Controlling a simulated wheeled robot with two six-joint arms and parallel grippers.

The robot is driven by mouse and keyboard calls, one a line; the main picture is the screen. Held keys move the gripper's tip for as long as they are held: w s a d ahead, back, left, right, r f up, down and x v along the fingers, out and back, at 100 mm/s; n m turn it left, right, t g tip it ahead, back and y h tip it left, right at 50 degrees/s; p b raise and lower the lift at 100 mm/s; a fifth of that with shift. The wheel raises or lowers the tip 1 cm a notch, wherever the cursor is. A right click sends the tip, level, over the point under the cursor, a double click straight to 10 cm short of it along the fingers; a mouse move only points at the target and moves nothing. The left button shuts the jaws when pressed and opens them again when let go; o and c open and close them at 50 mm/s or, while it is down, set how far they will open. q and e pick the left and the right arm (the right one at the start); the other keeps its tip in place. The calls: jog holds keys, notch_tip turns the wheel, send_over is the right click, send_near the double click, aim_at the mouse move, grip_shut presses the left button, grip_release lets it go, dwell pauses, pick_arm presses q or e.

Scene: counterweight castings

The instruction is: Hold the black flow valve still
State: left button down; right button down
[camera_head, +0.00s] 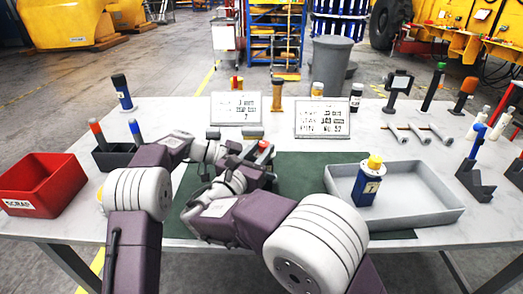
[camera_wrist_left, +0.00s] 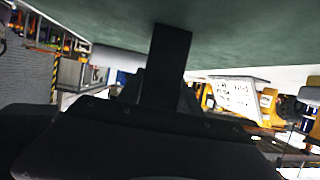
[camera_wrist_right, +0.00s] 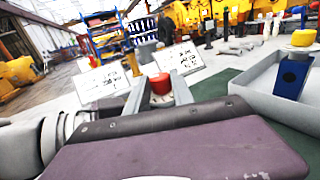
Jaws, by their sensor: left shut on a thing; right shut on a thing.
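The black flow valve is largely hidden behind my arms over the green mat (camera_head: 300,172). The black block between my left fingers in the left wrist view (camera_wrist_left: 168,60) looks like its body, but it is in deep shadow. Its red cap (camera_head: 265,146) shows in the head view and, above a pale collar, in the right wrist view (camera_wrist_right: 160,84). My left gripper (camera_head: 248,159) is shut on the valve body, low by the mat. My right gripper (camera_wrist_right: 158,98) is shut around the red cap, a grey finger on each side.
A grey tray (camera_head: 437,208) at right holds a blue valve (camera_head: 366,188) with a yellow cap. A red bin (camera_head: 68,188) stands at left. Two sign plates (camera_head: 236,108) (camera_head: 322,119) stand behind the mat.

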jog(key=c, duration=1.1)
grip_release()
